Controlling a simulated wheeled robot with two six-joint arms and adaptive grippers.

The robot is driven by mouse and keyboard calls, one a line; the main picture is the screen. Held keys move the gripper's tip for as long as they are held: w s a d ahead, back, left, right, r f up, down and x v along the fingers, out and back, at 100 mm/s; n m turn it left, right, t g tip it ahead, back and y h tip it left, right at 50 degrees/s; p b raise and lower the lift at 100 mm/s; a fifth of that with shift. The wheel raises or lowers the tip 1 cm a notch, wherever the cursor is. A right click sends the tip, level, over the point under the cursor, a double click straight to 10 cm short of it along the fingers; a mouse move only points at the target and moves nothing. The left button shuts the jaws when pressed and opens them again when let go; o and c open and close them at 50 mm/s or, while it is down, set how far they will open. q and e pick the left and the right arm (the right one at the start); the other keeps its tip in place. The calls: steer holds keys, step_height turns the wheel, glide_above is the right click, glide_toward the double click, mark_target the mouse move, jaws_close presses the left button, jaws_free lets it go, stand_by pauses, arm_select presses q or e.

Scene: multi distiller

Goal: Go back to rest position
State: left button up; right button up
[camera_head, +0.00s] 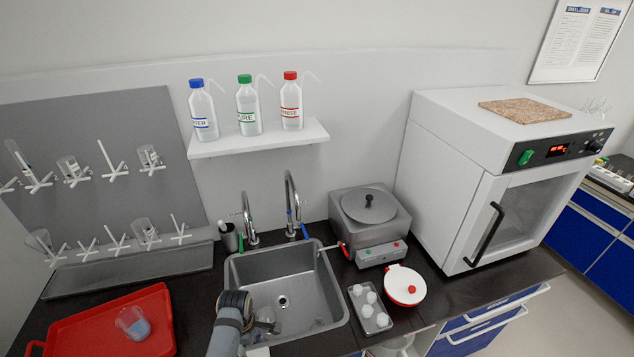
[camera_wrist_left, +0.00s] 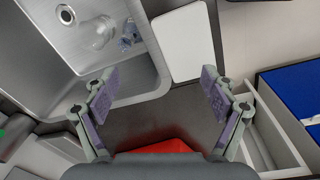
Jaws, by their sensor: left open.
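My left arm (camera_head: 231,322) comes in at the bottom middle in the head view, over the front-left edge of the sink (camera_head: 332,290); its fingertips are hard to make out there. In the left wrist view my left gripper (camera_wrist_left: 159,80) is open, with nothing between its fingers. Below it show the counter, part of the sink (camera_wrist_left: 135,90) and a red edge (camera_wrist_left: 155,146) at the bottom. Clear glassware (camera_wrist_left: 100,30) lies in the sink. My right gripper is in neither view.
A red tray (camera_head: 75,335) holding a beaker (camera_head: 133,323) with blue liquid lies at left. Two taps (camera_head: 292,205) stand behind the sink. A metal bath (camera_head: 370,215), a small tray (camera_head: 370,325) and a white oven (camera_head: 460,200) stand to the right. Drawers (camera_head: 480,330) stick out at front right.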

arm_select(q)
steer(key=s+a+r+m+t, duration=0.2)
steer(key=s+r+m, duration=0.6)
steer(key=m, duration=0.1)
steer(key=s+a+r+m+t, duration=0.1)
steer(key=s+a+r+m, duration=0.2)
steer(key=s+r+m, duration=0.5)
step_height(320, 180, down, 35)
steer(key=s+a+g+b, duration=0.1)
steer(key=s+a+b, duration=0.15)
steer(key=b, duration=0.45)
steer(key=s+a+f+g+b, duration=0.1)
steer(key=s+f+b, duration=0.5)
steer(key=s+f, duration=1.2)
step_height(320, 180, down, 4)
steer(key=shift+f+m+g+y, duration=0.1)
steer(key=shift+m+g+y, duration=0.2)
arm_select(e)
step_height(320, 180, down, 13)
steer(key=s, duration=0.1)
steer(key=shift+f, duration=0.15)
arm_select(q)
steer(key=shift+a, duration=0.1)
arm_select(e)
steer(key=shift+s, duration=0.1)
